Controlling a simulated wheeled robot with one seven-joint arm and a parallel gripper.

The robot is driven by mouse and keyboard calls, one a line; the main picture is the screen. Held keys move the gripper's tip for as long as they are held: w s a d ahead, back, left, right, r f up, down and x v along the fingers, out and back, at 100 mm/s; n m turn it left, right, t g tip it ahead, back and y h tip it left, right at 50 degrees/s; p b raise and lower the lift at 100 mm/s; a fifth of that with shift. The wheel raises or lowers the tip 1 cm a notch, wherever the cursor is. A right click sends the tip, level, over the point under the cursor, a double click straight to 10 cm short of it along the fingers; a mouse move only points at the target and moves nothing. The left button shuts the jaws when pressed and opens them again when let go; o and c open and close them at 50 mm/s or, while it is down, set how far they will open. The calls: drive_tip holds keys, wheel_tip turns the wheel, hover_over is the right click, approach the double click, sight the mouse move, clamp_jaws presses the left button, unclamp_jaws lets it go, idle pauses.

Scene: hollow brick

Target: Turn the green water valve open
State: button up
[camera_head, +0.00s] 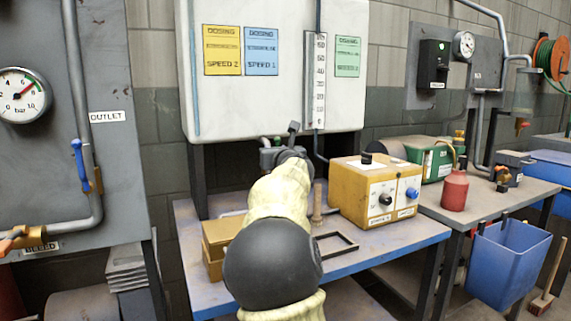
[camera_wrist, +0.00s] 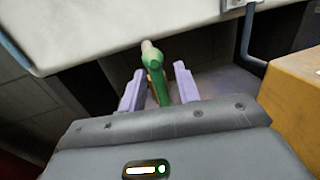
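The green water valve's handle (camera_wrist: 158,84) shows in the wrist view as a narrow green lever with a pale rounded end. My gripper (camera_wrist: 159,72) is open, with one pale purple finger on each side of the handle. Narrow gaps seem to show between the fingers and the lever; I cannot tell whether either one touches it. In the head view my arm reaches over the middle table and hides most of the gripper and the green handle.
The blue-grey table (camera_head: 373,246) carries a yellow control box (camera_head: 352,195), close to the right of my arm, and an empty dark frame (camera_head: 335,245). A large white tank (camera_head: 275,95) hangs above. A grey panel (camera_head: 110,175) with a gauge stands at the left.

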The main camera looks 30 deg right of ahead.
drive_tip(key=b+v, duration=0.6)
drive_tip(key=v, duration=1)
drive_tip(key=shift+b, duration=0.35)
drive_tip(key=shift+s+a+f, duration=0.1)
drive_tip(key=shift+a+f, duration=0.05)
drive_tip(key=shift+a, duration=0.05)
